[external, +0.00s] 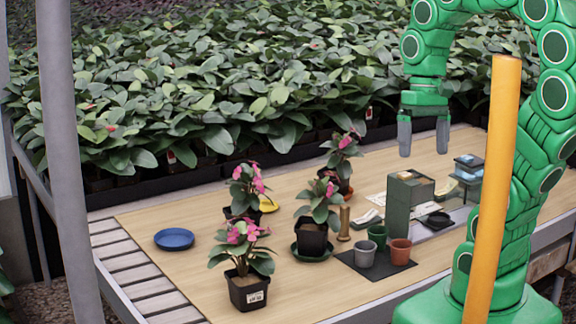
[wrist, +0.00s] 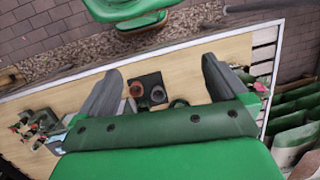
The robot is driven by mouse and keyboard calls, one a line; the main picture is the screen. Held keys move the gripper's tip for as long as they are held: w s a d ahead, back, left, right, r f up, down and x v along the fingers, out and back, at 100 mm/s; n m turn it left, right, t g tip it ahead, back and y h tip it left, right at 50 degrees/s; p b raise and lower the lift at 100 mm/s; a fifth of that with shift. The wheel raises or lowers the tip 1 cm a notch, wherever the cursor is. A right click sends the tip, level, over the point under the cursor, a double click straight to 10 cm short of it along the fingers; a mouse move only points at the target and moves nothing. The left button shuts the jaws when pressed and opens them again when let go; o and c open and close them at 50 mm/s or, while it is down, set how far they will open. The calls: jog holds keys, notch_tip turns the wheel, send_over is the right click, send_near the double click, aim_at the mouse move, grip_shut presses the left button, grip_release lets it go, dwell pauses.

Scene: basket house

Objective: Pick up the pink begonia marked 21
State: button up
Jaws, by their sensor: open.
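Several pink-flowered begonias in dark pots stand on the wooden table. The front begonia (external: 248,290) has a white label on its pot, too small to read. Another begonia (external: 311,238) stands on a dark green saucer near the middle. A begonia (external: 243,192) is behind on the left, by a yellow saucer, and a begonia (external: 342,160) is at the back. I cannot tell which is marked 21. My gripper (external: 424,153) is open and empty, pointing down, above the table's back right, apart from the plants. In the wrist view its fingers (wrist: 162,66) are spread; plants (wrist: 38,125) show at far left.
A blue saucer (external: 174,239) lies at the left. A grey pot (external: 365,254) and a terracotta pot (external: 401,251) stand on a dark mat beside a brass cylinder (external: 344,224). Green boxes (external: 398,205) stand at the right. An orange post (external: 493,190) stands in the foreground.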

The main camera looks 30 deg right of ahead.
jog(key=w+a+r+m+y, duration=0.1)
jog(key=w+a+m+y, duration=0.2)
jog(key=w, duration=0.6)
jog(key=w+a+r+m+y, duration=0.2)
jog(key=w+a+m, duration=0.15)
jog(key=w, duration=0.55)
jog(key=w+a+r+m+y, duration=0.15)
jog(key=w+a, duration=0.25)
jog(key=w, duration=0.5)
jog(key=w+d+f+m+t+y, duration=0.1)
jog(key=w+f+m+y, duration=0.15)
jog(key=w, duration=0.55)
jog(key=w+d+f+m+y, duration=0.15)
jog(key=w+m, duration=0.25)
jog(key=w, duration=0.4)
jog(key=w+d+f+m+t+y, duration=0.1)
jog(key=w+f+m+y, duration=0.15)
jog(key=w, duration=0.55)
send_near(230, 221)
jog(key=shift+x, duration=2.95)
jog(key=shift+w+f, duration=0.1)
jog(key=c, duration=0.9)
